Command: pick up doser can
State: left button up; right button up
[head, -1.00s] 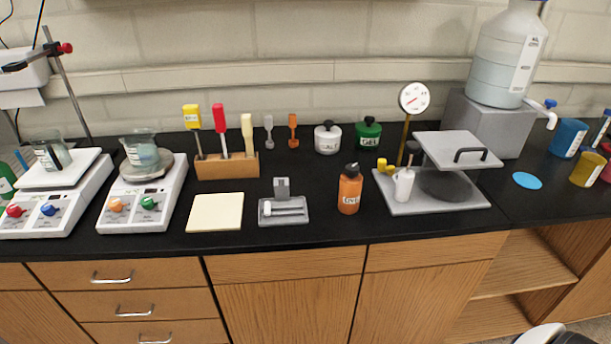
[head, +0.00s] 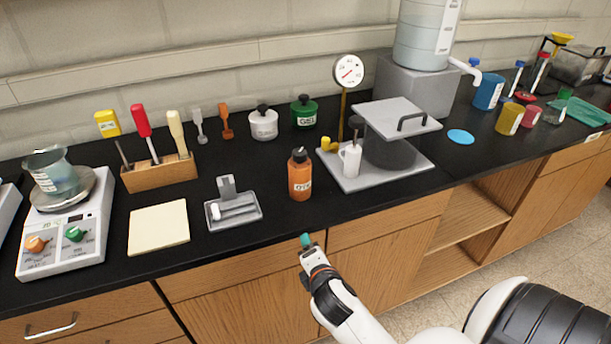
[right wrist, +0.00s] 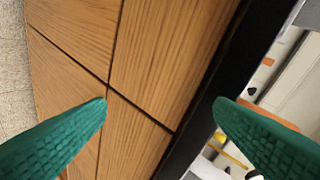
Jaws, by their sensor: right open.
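No item is clearly marked as the doser can. Candidates on the black bench are an orange bottle (head: 300,176) with a dark cap and white label, a white lidded can (head: 264,123) and a green lidded can (head: 304,112), both with black knobs. All stand upright. My right gripper (head: 307,241) is in front of the bench edge, below and nearer than the orange bottle. In the right wrist view its green fingers (right wrist: 160,108) are spread apart and empty, with cabinet doors behind. My left gripper is not in view.
A grey tray (head: 233,209) and pale pad (head: 159,228) lie left of the orange bottle. A plate press with gauge (head: 348,72) stands to its right. A wooden tool holder (head: 159,173) and scale (head: 66,230) are farther left. The bench edge is directly before my right gripper.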

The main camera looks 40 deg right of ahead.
notch_tip(320, 180, up, 6)
jog(key=d+n+t+h, duration=0.1)
jog(key=d+n, duration=0.1)
jog(key=n+t+h, duration=0.1)
jog(key=n+t, duration=0.3)
jog(key=n, duration=0.6)
send_near(304, 176)
jog(key=shift+w+d+f, duration=0.25)
jog(key=shift+w+f, duration=0.05)
jog(key=shift+w, duration=0.15)
jog(key=shift+w+d+f, duration=0.25)
jog(key=shift+w+d, duration=0.05)
jog(key=shift+w, duration=0.15)
jog(key=shift+w+r+n, duration=0.2)
jog(key=shift+r+n, duration=0.05)
jog(key=shift+n, duration=0.15)
jog(key=p+x, duration=0.1)
jog(key=x, duration=0.5)
jog(key=shift+r, duration=0.2)
jog(key=x, duration=0.1)
jog(key=p+x, duration=0.1)
jog(key=x, duration=0.3)
jog(key=shift+w+a+r, duration=0.15)
jog(key=shift+w+a, duration=0.05)
jog(key=shift+w, duration=0.1)
jog(key=shift+w+d, duration=0.15)
jog(key=shift+w, duration=0.25)
jog(key=shift+s, duration=0.1)
